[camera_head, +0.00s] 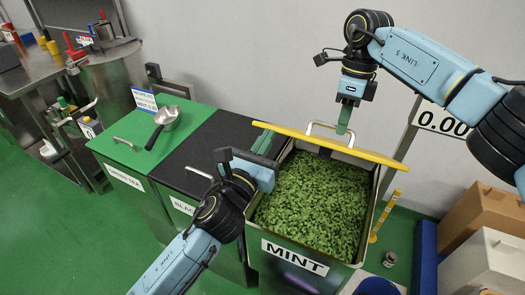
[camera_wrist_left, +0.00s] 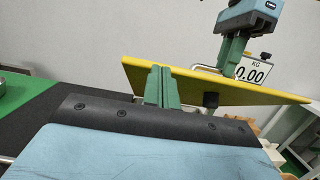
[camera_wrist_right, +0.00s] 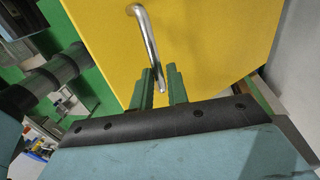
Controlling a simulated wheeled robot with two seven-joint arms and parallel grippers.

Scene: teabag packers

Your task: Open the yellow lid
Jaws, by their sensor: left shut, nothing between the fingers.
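The yellow lid (camera_head: 328,146) is up above the back of the MINT bin (camera_head: 293,255), tilted and nearly edge-on. The bin shows its green leaves. The lid's metal handle (camera_wrist_right: 146,45) faces the wall. My right gripper (camera_head: 344,125) reaches down behind the lid. In the right wrist view its fingers (camera_wrist_right: 164,85) are close together around the lower part of the handle. My left gripper (camera_head: 265,140) is shut and empty at the lid's left end; its fingers (camera_wrist_left: 158,85) overlap the lid in the left wrist view. I cannot tell whether they touch it.
Left of the bin are a black lid (camera_head: 208,150) and a green lid (camera_head: 130,140) with a metal scoop (camera_head: 167,118). A scale display (camera_head: 443,120) stands behind on the right. Cardboard boxes (camera_head: 480,220) are at the right. A yellow post (camera_head: 385,215) is beside the bin.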

